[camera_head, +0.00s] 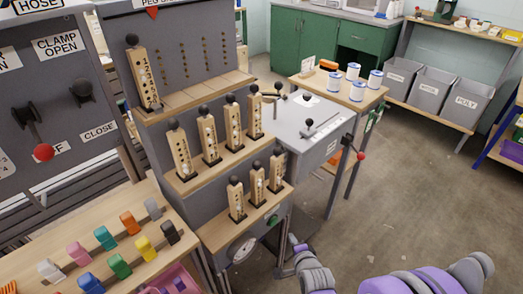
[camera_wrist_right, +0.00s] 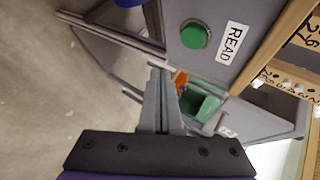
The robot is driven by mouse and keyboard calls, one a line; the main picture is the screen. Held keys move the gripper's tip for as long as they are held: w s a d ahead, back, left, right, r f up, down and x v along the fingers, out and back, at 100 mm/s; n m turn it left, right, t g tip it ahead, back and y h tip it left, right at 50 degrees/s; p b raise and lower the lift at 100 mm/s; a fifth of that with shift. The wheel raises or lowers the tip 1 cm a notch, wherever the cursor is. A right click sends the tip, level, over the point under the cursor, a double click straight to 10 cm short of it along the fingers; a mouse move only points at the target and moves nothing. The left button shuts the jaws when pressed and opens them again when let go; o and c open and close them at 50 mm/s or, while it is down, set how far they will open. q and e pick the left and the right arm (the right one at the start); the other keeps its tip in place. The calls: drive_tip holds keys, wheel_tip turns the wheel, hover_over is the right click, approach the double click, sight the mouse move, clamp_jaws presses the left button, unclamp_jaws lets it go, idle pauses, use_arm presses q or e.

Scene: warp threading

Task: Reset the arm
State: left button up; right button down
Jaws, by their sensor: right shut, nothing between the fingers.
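My right gripper (camera_head: 293,240) is low in the head view, just right of the front of the stepped grey stand (camera_head: 190,215). In the right wrist view its two grey fingers (camera_wrist_right: 160,75) are together, with nothing between them. They point toward the stand's side, below a green button (camera_wrist_right: 194,36) beside a READ label (camera_wrist_right: 232,43). The green button also shows in the head view (camera_head: 272,220). Whether the fingers touch anything is not clear. My left gripper is not in the head view.
Numbered wooden blocks with black knobs (camera_head: 208,138) stand on the stand's steps. A table with coloured clips (camera_head: 108,238) is at the left. A grey machine with a red-knobbed lever (camera_head: 360,155) stands behind. Open floor (camera_head: 420,200) lies to the right.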

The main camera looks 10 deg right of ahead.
drive_tip(key=s+d+r+n+g, duration=0.1)
drive_tip(key=s+r+n+g, duration=0.3)
drive_tip(key=s+n, duration=0.65)
drive_tip(key=s+d+r+n+g, duration=0.1)
drive_tip(key=s+r+n+g, duration=0.35)
drive_tip(key=s, duration=1.15)
use_arm(q)
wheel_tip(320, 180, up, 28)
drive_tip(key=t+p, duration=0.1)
drive_tip(key=p, duration=2.3)
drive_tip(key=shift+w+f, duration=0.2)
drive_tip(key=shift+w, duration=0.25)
use_arm(e)
wheel_tip(320, 180, up, 28)
drive_tip(key=w+n+t, duration=0.1)
drive_tip(key=w+t, duration=0.1)
drive_tip(key=shift+d+h, duration=0.2)
drive_tip(key=shift+h, duration=0.2)
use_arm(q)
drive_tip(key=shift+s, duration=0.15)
use_arm(e)
drive_tip(key=shift+s+f, duration=0.1)
drive_tip(key=shift+s, duration=0.1)
drive_tip(key=shift+w, duration=0.1)
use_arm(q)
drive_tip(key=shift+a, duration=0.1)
use_arm(e)
drive_tip(key=shift+a, duration=0.15)
